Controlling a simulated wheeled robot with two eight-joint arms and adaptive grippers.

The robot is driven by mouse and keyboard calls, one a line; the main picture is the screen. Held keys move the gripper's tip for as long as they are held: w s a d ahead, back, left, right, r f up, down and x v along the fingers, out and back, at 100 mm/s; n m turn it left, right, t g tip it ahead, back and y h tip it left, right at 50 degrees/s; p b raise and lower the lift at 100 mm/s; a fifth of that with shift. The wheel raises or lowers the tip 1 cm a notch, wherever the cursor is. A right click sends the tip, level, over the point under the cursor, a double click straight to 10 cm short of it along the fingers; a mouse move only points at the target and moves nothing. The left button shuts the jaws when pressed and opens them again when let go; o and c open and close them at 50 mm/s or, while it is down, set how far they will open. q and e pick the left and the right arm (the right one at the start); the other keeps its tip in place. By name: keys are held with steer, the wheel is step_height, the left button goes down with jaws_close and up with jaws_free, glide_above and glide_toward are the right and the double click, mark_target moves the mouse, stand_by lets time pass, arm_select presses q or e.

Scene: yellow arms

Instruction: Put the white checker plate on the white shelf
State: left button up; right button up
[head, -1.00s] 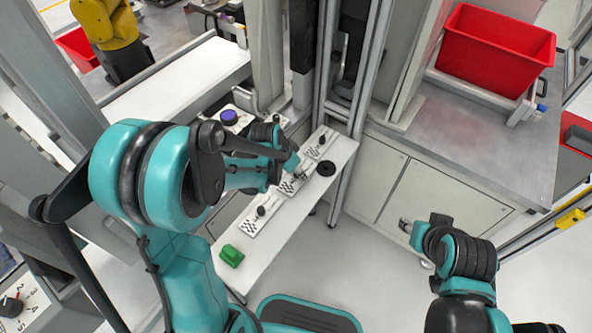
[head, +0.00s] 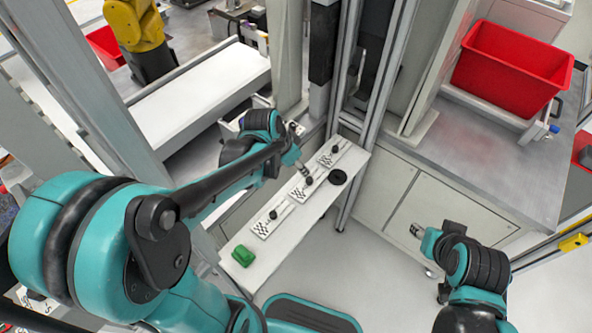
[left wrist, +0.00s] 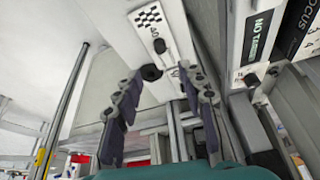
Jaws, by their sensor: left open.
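The white shelf (head: 262,262) is a long narrow white surface in the head view. Several white plates with black checker patches lie in a row on it: a near one (head: 272,217), a middle one (head: 300,192) and a far one (head: 332,153). Each bears a small black part. My left gripper (head: 303,169) is open over the shelf, close to the middle plate. In the left wrist view its spread fingers (left wrist: 159,78) have nothing clamped between them, and a checker plate (left wrist: 150,20) lies beyond the tips. My right gripper (head: 416,231) is right of the shelf; its fingers are too small to read.
A black round part (head: 338,177) and a green block (head: 243,256) stand on the shelf. Metal posts (head: 352,110) rise behind its far end. A grey cabinet (head: 480,150) with a red bin (head: 512,65) stands at the right. The floor right of the shelf is clear.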

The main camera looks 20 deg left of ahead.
arm_select(q)
steer(key=s+r+n+t+y, duration=0.2)
steer(key=s+r+n, duration=0.4)
steer(key=s, duration=0.6)
steer(key=shift+s+a+r+t, duration=0.2)
steer(key=shift+s+r+t, duration=0.2)
steer(key=shift+r+t, duration=0.15)
